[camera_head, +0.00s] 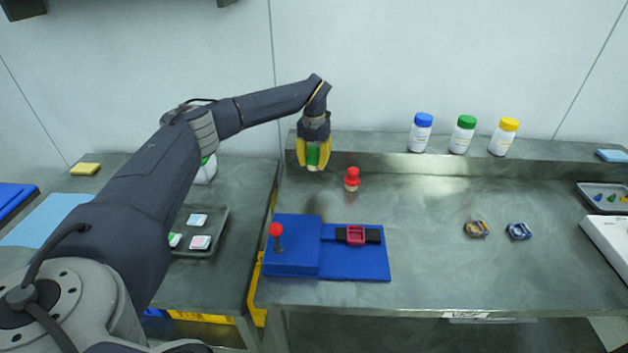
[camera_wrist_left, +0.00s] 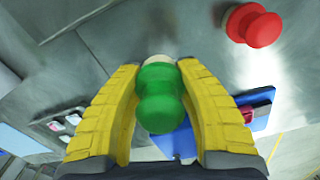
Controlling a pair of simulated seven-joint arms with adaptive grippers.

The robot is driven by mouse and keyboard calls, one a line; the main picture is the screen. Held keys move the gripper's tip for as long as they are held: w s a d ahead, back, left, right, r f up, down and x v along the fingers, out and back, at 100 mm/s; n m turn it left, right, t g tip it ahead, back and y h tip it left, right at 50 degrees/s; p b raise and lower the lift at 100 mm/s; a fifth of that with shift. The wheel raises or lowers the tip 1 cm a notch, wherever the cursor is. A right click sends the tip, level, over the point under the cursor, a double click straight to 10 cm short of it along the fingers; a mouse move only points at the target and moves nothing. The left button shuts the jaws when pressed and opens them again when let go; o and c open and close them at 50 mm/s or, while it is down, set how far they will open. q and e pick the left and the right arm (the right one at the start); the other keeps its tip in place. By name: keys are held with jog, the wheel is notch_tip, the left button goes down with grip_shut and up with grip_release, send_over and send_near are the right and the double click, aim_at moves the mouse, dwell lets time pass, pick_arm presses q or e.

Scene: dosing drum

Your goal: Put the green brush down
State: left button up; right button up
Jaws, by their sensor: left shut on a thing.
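The green brush (camera_head: 313,156) is held between the yellow fingers of my left gripper (camera_head: 314,158), above the back left part of the right-hand table. In the left wrist view the green brush (camera_wrist_left: 160,95) has a rounded green handle with a pale end beyond it, and the fingers of my left gripper (camera_wrist_left: 158,115) close on its sides. A red brush (camera_head: 352,178) stands upright on the table, a little right of and below the gripper in the head view. It also shows in the left wrist view (camera_wrist_left: 252,25). My right gripper is not in view.
A blue fixture (camera_head: 355,265) with a red-knobbed lever (camera_head: 276,235) lies at the table's front left. Blue-, green- and yellow-capped bottles (camera_head: 464,134) stand on the back ledge. The table's middle is clear.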

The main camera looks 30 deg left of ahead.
aim_at(314, 147)
pick_arm(q)
jog(key=shift+f, duration=3.9)
jog(key=shift+f, duration=0.15)
jog(key=o, duration=1.1)
notch_tip(314, 147, up, 12)
jog(key=shift+r, duration=0.2)
